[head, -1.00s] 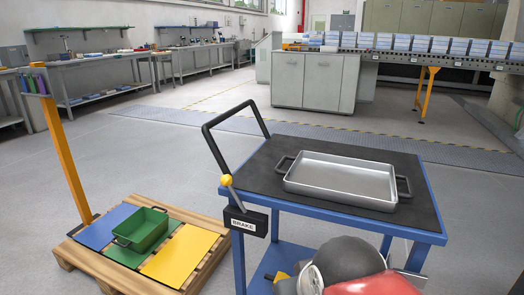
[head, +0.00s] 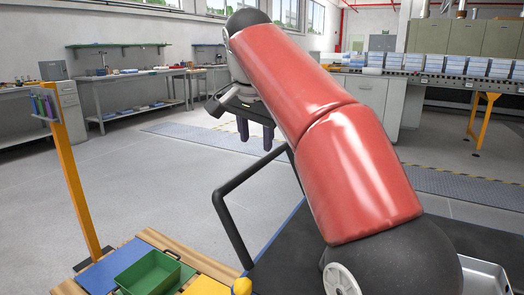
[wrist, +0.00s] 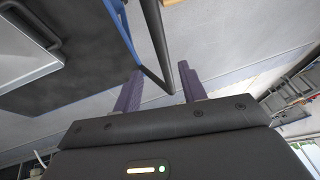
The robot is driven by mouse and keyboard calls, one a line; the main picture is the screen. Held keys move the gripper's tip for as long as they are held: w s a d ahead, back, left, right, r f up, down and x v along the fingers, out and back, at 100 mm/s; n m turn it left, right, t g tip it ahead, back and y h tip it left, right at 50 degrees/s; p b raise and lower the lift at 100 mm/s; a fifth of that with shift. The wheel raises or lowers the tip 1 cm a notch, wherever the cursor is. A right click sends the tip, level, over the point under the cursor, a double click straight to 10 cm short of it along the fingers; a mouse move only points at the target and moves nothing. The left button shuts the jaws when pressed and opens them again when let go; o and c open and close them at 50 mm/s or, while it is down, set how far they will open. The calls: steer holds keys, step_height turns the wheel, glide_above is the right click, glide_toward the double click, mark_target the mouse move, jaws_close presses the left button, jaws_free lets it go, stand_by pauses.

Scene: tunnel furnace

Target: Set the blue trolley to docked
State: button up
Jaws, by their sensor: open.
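The blue trolley's black top (head: 288,262) and blue edge (head: 279,232) show at the bottom of the head view, largely hidden behind my red arm. Its black tube handle (head: 232,216) rises at the left end. The yellow knob (head: 241,286) of its brake lever is at the bottom edge; the BRAKE label is out of frame. My gripper (head: 255,143) is open and empty above the handle. In the wrist view, the handle (wrist: 157,42) crosses between the fingertips (wrist: 160,68) in the picture, seemingly beyond them; I cannot tell the distance.
A grey metal tray (head: 486,277) sits on the trolley, mostly hidden. At lower left, a wooden pallet (head: 152,238) holds coloured panels and a green bin (head: 152,277). An orange post (head: 80,190) stands beside it. Floor (head: 165,180) beyond the handle is clear.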

mark_target(257, 162)
steer(key=x, duration=0.7)
steer(key=shift+w+f, duration=0.2)
steer(key=shift+f, duration=0.1)
jaws_close()
